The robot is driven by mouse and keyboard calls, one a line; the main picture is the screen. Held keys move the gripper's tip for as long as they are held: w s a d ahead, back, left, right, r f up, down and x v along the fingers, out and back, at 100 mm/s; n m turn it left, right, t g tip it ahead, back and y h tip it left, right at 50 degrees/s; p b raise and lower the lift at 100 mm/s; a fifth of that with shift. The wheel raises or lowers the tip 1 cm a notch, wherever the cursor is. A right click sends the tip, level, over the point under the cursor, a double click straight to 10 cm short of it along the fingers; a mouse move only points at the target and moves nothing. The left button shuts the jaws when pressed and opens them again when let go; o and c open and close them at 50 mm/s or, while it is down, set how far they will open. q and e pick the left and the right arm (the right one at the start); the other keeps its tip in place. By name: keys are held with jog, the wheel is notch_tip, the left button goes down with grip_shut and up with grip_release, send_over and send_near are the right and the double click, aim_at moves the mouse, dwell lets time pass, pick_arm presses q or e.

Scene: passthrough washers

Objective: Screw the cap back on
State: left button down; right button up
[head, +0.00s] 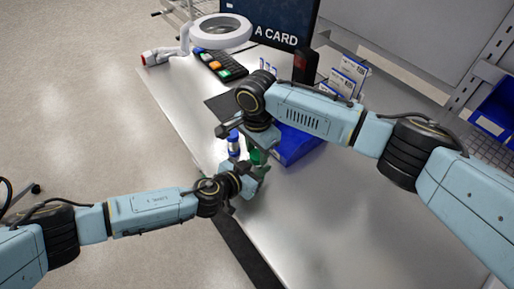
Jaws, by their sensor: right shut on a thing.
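A small green item (258,157) shows between my two grippers near the table's left front edge. I cannot tell whether it is the cap, a bottle or both. My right gripper (247,146) points down from above and is shut on the green item's upper part, mostly hidden behind the wrist. My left gripper (258,177) reaches in from the left, low beside the same item. Its fingers are too small and covered to tell if they are open. A blue and white bottle (234,145) stands upright just left of the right gripper.
A blue bin (298,147) sits right behind the grippers, partly under my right arm. White-blue boxes (347,76), a black keypad (218,66), a ring lamp (221,31) and a dark screen (272,20) stand farther back. The table's right front (320,225) is clear.

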aim_at(258, 155)
jog(key=shift+f, duration=0.7)
jog(key=shift+f, duration=0.35)
jog(key=shift+f, duration=0.3)
jog(key=shift+s+d+f, duration=0.1)
jog(key=shift+f, duration=0.15)
jog(key=shift+c, duration=0.5)
jog(key=shift+s+r+h, duration=0.1)
jog(key=shift+r+h, duration=0.2)
jog(key=shift+r, duration=0.05)
jog(key=shift+w+a+r, duration=0.2)
jog(key=shift+r, duration=0.1)
dwell(0.7)
